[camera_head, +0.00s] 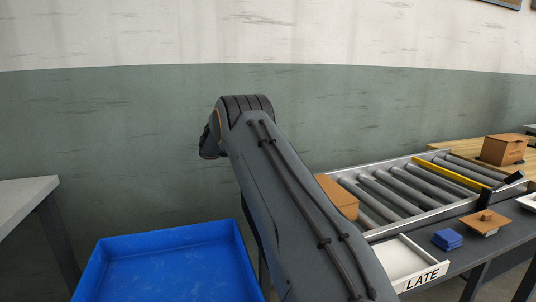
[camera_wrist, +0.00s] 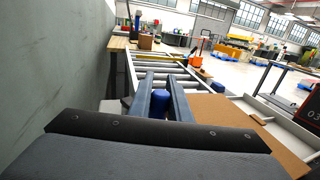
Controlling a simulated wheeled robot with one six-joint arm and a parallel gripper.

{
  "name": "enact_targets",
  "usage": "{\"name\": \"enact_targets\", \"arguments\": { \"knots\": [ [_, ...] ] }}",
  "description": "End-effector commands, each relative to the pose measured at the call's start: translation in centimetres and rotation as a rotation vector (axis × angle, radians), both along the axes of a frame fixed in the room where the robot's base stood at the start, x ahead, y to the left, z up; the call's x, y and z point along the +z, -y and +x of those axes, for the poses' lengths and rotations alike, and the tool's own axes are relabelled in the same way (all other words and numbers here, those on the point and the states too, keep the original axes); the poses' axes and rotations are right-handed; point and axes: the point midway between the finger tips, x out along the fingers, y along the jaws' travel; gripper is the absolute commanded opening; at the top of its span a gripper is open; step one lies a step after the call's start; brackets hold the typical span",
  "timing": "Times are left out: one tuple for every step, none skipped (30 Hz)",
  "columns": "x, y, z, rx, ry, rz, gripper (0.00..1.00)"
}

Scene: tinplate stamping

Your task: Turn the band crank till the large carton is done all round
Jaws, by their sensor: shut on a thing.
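My gripper (camera_wrist: 161,82) shows in the wrist view, its two dark fingers closed on either side of a blue cylindrical knob (camera_wrist: 160,104). The knob looks like the crank's handle; the rest of the crank is hidden. A large brown carton (camera_wrist: 240,128) lies close on the right of the fingers, its flat top in view. In the head view a carton (camera_head: 338,194) stands at the near end of the roller conveyor (camera_head: 385,190), partly behind my arm. My gripper is hidden there by the arm. I cannot tell how much of the carton is banded.
A yellow bar (camera_head: 450,173) crosses the rollers. Another carton (camera_head: 502,149) stands on a wooden table beyond. A white tray marked LATE (camera_head: 405,262), blue pads (camera_head: 447,239) and a brown piece with a knob (camera_head: 485,222) lie in front. A blue bin (camera_head: 165,240) is left; a wall is behind.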

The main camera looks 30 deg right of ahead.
Motion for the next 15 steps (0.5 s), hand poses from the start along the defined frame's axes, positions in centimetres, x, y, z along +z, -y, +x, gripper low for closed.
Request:
{"name": "enact_targets", "arguments": {
  "knots": [
    [-0.04,0.5,-0.13,-0.013,0.002,-0.001,0.0],
    [-0.02,0.63,-0.21,-0.019,0.001,-0.002,0.0],
    [0.01,0.77,-0.29,-0.025,0.001,-0.002,0.0],
    [0.04,0.85,-0.32,-0.028,0.001,-0.002,0.0],
    [0.06,0.92,-0.35,-0.031,0.001,-0.002,0.0],
    [0.09,0.98,-0.38,-0.033,0.001,-0.002,0.0],
    [0.1,1.0,-0.39,-0.034,0.001,-0.002,0.0],
    [0.12,1.02,-0.4,-0.035,0.001,-0.002,0.0],
    [0.14,1.03,-0.4,-0.035,0.001,-0.002,0.0],
    [0.15,1.02,-0.4,-0.035,0.001,-0.002,0.0],
    [0.16,1.02,-0.4,-0.034,0.001,-0.002,0.0],
    [0.16,1.01,-0.39,-0.034,0.001,-0.002,0.0],
    [0.17,1.0,-0.39,-0.034,0.001,-0.002,0.0],
    [0.17,0.99,-0.38,-0.033,0.001,-0.002,0.0],
    [0.17,0.99,-0.37,-0.033,0.002,-0.002,0.0]
  ]
}}
